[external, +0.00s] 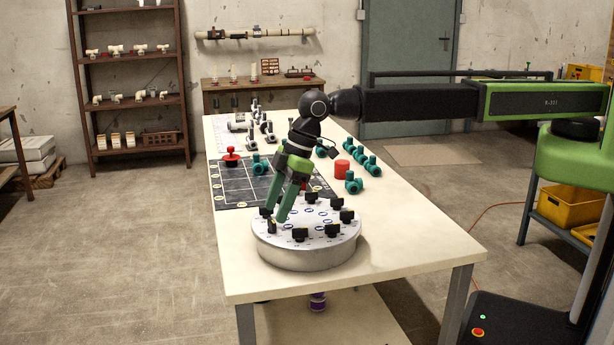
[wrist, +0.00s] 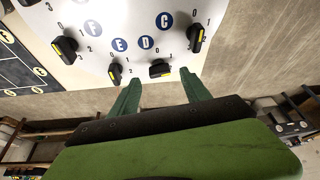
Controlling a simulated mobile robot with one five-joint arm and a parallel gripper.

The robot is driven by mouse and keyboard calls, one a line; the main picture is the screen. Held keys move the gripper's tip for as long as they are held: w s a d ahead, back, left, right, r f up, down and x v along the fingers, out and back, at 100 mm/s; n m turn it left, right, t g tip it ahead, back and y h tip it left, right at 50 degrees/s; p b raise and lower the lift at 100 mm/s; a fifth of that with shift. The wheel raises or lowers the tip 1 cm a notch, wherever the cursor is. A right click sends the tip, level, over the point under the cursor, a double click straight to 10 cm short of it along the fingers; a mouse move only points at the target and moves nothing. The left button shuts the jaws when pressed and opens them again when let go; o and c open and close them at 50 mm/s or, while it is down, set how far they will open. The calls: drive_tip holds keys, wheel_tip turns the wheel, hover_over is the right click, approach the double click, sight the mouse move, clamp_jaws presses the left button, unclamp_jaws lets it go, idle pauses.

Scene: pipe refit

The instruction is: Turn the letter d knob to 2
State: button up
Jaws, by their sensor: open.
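The round grey knob panel (external: 307,256) sits on the near end of the table, with several black knobs around its rim. In the wrist view, the black knob by the blue letter D (wrist: 146,43) is the D knob (wrist: 160,67), with a yellow mark on its outer side; the number it points to is unclear. My gripper (external: 275,213) is over the panel's left edge, tilted. In the wrist view, my gripper (wrist: 162,86) has its two green fingers apart, with the D knob showing between and just beyond their tips. Whether the fingers touch the knob is not clear.
The E knob (wrist: 115,73) is close beside the left finger, and the C knob (wrist: 196,39) is beyond the right finger. The F knob (wrist: 65,49) is farther left. A red cylinder (external: 342,169) and teal fittings (external: 353,183) stand on the table behind the panel.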

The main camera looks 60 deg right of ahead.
sight(272, 220)
drive_tip(key=b+x, duration=0.1)
drive_tip(key=x, duration=0.2)
drive_tip(key=shift+r, duration=0.1)
clamp_jaws()
